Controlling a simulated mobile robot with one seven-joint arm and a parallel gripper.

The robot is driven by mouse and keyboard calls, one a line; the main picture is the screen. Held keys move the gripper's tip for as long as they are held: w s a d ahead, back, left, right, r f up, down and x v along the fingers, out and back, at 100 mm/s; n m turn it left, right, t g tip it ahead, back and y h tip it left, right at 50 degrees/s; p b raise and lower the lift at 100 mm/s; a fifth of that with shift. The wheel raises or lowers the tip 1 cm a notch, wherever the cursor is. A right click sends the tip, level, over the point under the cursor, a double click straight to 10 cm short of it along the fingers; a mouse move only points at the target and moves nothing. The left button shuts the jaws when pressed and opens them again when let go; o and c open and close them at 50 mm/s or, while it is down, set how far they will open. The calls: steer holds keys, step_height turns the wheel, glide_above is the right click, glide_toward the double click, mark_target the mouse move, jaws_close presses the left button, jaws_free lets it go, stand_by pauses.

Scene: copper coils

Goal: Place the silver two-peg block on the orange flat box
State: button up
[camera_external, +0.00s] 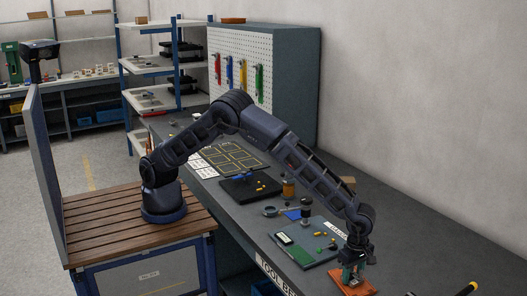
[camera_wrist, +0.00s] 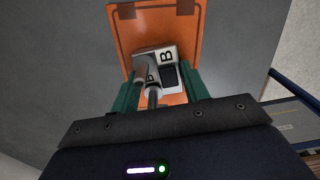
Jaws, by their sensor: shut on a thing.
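The silver two-peg block (camera_wrist: 168,54) shows in the wrist view with dark letters and a dark square on it. Its two pegs point toward the camera. My gripper (camera_wrist: 161,77) has its green fingers on either side of the block and is shut on it. The orange flat box (camera_wrist: 182,25) lies behind the block in the wrist view, and the block overlaps it. I cannot tell whether the block touches the box. In the external view, my gripper (camera_external: 350,273) is low over the orange box (camera_external: 358,289) at the bottom edge; the fingers hide the block there.
The grey workbench (camera_external: 405,270) runs along the wall. A grey-green mat (camera_external: 318,254) with small parts lies left of the gripper. A black tool with a yellow end (camera_external: 466,288) lies at the lower right. The bench between is clear.

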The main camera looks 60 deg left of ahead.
mark_target(352, 277)
steer(key=o, duration=1.3)
step_height(352, 277, up, 12)
steer(key=shift+r, duration=0.1)
